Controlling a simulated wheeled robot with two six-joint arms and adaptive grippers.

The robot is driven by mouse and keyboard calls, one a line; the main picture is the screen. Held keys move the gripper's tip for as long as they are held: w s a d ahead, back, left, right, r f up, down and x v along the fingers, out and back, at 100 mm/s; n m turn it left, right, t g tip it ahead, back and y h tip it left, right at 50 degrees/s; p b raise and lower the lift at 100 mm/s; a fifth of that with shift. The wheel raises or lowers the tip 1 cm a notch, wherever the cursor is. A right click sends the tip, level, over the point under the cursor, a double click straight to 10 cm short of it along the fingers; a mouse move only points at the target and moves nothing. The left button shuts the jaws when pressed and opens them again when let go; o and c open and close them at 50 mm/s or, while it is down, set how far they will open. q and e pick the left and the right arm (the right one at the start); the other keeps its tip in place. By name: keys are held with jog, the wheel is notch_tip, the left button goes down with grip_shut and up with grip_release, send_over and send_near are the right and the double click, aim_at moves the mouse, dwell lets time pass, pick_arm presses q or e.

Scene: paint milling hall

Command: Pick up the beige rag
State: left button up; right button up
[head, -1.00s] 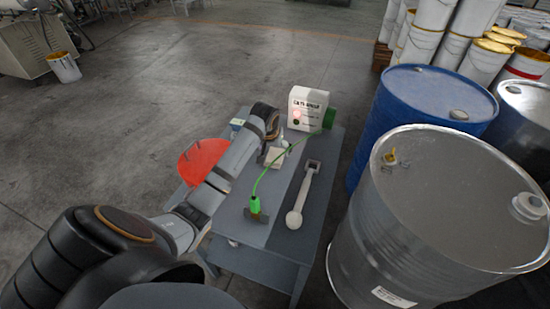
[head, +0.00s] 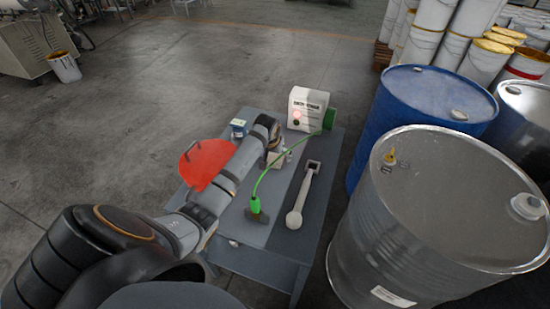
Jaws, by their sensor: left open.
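The beige rag (head: 273,160) is a small pale patch on the grey table (head: 276,258), near its middle. My left arm reaches over the table from the left, and its wrist hangs just above the rag. My left gripper (head: 280,153) points down at the rag, open. The arm hides part of the rag, and the fingertips are small, so I cannot tell whether they touch it. My right gripper is not in view.
A white box with a red light (head: 307,108) stands at the table's back. A green cable with a clamp (head: 257,208) and a pale long-handled tool (head: 303,198) lie right of the arm. A red disc (head: 205,160) and small jar (head: 238,128) are left. Drums (head: 440,210) crowd the right.

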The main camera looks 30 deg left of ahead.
pick_arm(q)
jog(key=shift+f, duration=0.15)
dwell(0.4)
jog(key=c, duration=1.1)
jog(key=shift+c, duration=0.2)
notch_tip(320, 180, up, 3)
jog(key=shift+f+b, duration=0.1)
jog(key=shift+b, duration=0.4)
jog(key=s+d+r, duration=0.8)
jog(key=d+r, duration=0.2)
jog(key=d, duration=0.1)
jog(key=shift+s+r, duration=0.3)
jog(key=shift+r, duration=0.1)
